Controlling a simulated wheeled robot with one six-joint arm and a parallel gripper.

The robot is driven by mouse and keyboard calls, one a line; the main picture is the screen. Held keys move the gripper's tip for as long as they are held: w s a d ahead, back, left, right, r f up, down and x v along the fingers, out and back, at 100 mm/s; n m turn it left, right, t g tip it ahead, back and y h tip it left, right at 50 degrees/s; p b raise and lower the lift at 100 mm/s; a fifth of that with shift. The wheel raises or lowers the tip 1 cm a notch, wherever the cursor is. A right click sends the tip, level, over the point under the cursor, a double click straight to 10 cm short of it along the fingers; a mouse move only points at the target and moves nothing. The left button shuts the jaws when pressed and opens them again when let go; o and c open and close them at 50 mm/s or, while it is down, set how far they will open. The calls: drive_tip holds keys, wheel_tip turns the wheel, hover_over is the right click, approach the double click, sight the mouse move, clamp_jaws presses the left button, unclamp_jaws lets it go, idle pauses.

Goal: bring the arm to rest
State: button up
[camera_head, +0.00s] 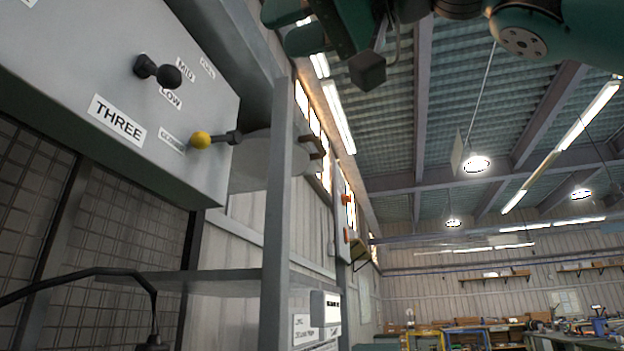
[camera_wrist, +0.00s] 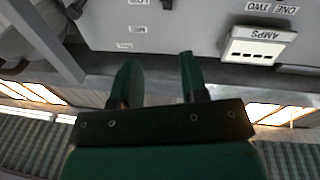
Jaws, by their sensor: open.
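My arm and green gripper cross the top of the head view, partly cut off by the frame edge. In the wrist view my gripper (camera_wrist: 158,72) is open, with two green fingers apart and nothing between them. I cannot tell the exact gap to the panel.
A white AMPS meter (camera_wrist: 257,43) shows in the wrist view. A grey post (camera_head: 277,220) stands beside the box. Open room lies at right.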

drive_tip(key=w+a+f+m+g+h+p, duration=0.1)
drive_tip(key=w+f+h, duration=0.1)
drive_tip(key=w+f, duration=0.3)
drive_tip(key=w+a+f+m+h+p, duration=0.1)
drive_tip(key=w+f+h+p, duration=0.15)
drive_tip(key=f, duration=0.45)
drive_tip(key=w+d+f+m+g+h+p, duration=0.1)
drive_tip(key=d+f+h, duration=0.1)
drive_tip(key=f, duration=0.7)
drive_tip(key=w+d+f+m+g+h+p, duration=0.1)
drive_tip(key=w+d+f+g+h, duration=0.15)
drive_tip(key=f, duration=0.55)
drive_tip(key=s+d+f+m+g+h+p, duration=0.1)
drive_tip(key=s+d+f, duration=0.4)
drive_tip(key=f, duration=0.6)
drive_tip(key=s+d+f+m+g+h+p, duration=0.2)
drive_tip(key=s+d+f, duration=0.4)
drive_tip(key=f, duration=0.5)
drive_tip(key=shift+s+d+g, duration=0.2)
drive_tip(key=shift+s+g, duration=0.65)
drive_tip(key=shift+s, duration=0.35)
drive_tip(key=shift+a, duration=0.1)
